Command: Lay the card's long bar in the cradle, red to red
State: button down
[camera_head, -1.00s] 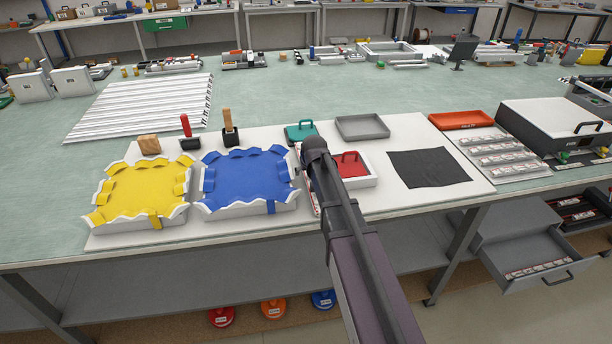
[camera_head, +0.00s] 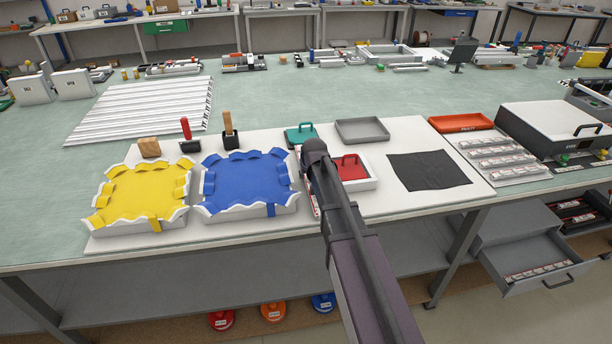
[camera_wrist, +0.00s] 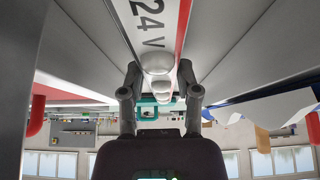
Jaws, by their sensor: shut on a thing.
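My gripper (camera_wrist: 160,85) shows in the wrist view, its two dark fingers closed in around a pale rounded piece. A white bar marked "24 V" (camera_wrist: 153,22) with a red edge runs up from that piece to the top of the picture. Its far end is out of view. In the head view my arm covers the gripper; a thin white and red strip (camera_head: 314,198) shows just left of the arm, and I cannot tell if it is the same bar. I cannot make out the card or a cradle with a red end for certain.
On the white board stand a yellow-lined tray (camera_head: 140,193), a blue-lined tray (camera_head: 246,183), a red-topped box (camera_head: 352,168), a green box (camera_head: 301,134), a grey tray (camera_head: 362,130) and a black cloth (camera_head: 429,170). An open drawer (camera_head: 535,262) juts out at right.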

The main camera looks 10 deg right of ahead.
jog(key=shift+r+p, duration=4.9)
jog(key=shift+r, duration=0.05)
